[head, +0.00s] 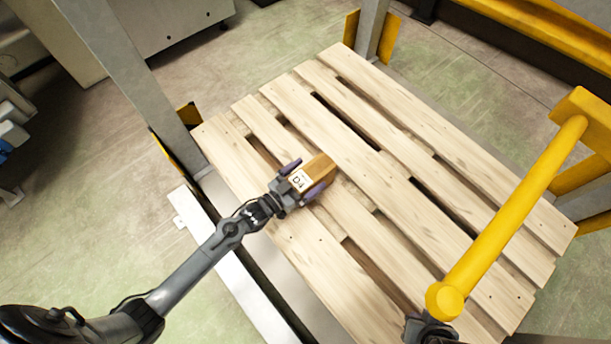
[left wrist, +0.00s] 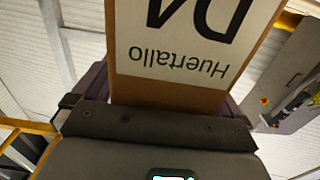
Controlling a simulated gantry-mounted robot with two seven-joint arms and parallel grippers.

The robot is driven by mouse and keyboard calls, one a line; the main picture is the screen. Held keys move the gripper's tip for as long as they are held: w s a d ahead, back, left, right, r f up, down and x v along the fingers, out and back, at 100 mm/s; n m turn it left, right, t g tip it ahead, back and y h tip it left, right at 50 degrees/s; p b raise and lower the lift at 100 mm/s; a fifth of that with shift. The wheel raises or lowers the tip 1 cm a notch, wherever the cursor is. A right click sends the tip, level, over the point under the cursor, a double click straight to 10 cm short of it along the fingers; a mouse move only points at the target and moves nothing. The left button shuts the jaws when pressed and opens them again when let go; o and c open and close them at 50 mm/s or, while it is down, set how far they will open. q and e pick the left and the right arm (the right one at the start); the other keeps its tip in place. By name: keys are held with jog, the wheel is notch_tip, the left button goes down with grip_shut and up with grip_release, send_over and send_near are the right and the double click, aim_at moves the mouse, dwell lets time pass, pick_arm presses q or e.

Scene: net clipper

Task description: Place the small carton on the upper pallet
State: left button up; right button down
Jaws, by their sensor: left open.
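The small carton (head: 320,169) is brown with a white label and sits at the middle-left of the wooden pallet (head: 352,197). My left gripper (head: 304,180) is open, with its purple-grey fingers on either side of the carton. In the left wrist view the carton (left wrist: 165,95) fills the space ahead of the palm, its label reading "Huertallo" upside down. Whether the fingers touch the carton, and whether its underside rests fully on the slats, I cannot tell. My right gripper does not show; only a dark part is at the bottom edge.
A thick yellow bar (head: 510,215) slants across the right side, above the pallet. Grey posts (head: 138,85) with yellow guards stand at the pallet's corners. A white beam (head: 235,270) runs along its left edge. Most slats are bare.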

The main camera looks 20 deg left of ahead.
pick_arm(q)
jog(key=p+v, duration=0.4)
jog(key=v, duration=0.8)
jog(key=s+r+n+g+y, duration=0.3)
jog(key=s+r+g+y, duration=0.4)
jog(key=s+g, duration=0.5)
notch_tip(320, 180, up, 2)
jog(key=shift+s+r+g, duration=0.2)
jog(key=shift+s+g, duration=0.2)
jog(key=shift+s, duration=0.55)
jog(key=shift+s+a, duration=0.15)
